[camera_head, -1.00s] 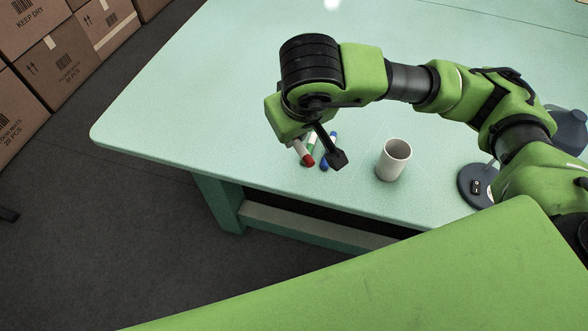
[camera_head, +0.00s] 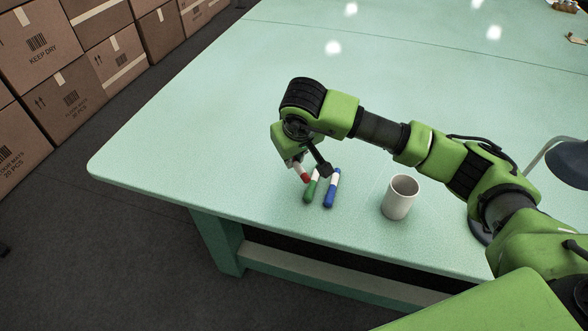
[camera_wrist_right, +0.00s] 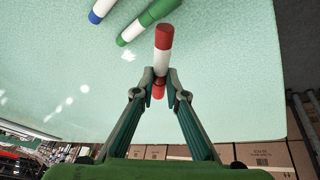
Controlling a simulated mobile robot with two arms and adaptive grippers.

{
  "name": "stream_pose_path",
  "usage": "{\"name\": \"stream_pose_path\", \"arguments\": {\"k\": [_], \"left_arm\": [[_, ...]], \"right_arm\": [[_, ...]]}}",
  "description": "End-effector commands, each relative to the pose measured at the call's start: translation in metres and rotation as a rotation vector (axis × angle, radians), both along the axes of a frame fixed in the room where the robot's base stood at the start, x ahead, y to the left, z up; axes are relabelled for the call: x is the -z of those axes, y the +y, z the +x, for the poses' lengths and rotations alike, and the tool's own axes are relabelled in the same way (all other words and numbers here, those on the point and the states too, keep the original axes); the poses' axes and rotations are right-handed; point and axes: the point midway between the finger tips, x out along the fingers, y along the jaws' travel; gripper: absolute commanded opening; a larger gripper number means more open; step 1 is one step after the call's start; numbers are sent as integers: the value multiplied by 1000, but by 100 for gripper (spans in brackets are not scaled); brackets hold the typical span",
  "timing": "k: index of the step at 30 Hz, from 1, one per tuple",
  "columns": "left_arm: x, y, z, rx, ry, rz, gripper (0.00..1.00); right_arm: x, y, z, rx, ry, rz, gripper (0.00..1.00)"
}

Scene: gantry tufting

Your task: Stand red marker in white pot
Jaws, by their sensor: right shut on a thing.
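The red marker (camera_head: 304,177) has red ends and a white body. My right gripper (camera_wrist_right: 157,88) is shut on one end of it; the other end points away from the fingers in the right wrist view. In the head view the gripper hides part of the marker, and I cannot tell how high it is above the table. The white pot (camera_head: 399,198) stands upright on the table to the right of the gripper, apart from it. Its inside looks empty as far as I see. My left gripper is not in view.
A green marker (camera_head: 311,189) and a blue marker (camera_head: 331,190) lie on the pale green table (camera_head: 170,150) close to the gripper. A dark lamp (camera_head: 570,160) stands at the right. The table is clear to the left. Cardboard boxes (camera_head: 62,90) are stacked beyond it.

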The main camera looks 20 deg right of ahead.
Motion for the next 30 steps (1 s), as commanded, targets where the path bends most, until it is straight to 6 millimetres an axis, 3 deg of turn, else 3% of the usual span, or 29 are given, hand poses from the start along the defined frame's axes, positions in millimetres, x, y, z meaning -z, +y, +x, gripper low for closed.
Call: {"name": "stream_pose_path", "arguments": {"k": [8, 23, 24, 25, 30], "left_arm": [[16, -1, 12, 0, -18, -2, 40], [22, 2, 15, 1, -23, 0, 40], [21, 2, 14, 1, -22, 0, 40], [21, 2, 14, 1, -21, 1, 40], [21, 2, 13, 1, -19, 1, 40]], "right_arm": [[39, -1, 5, 1, 3, 2, 1], [45, -2, 6, 0, 0, -1, 1], [43, -2, 6, 1, 0, 0, 20], [43, -2, 6, 1, 0, 0, 28], [43, -2, 5, 1, 0, 0, 29]]}}
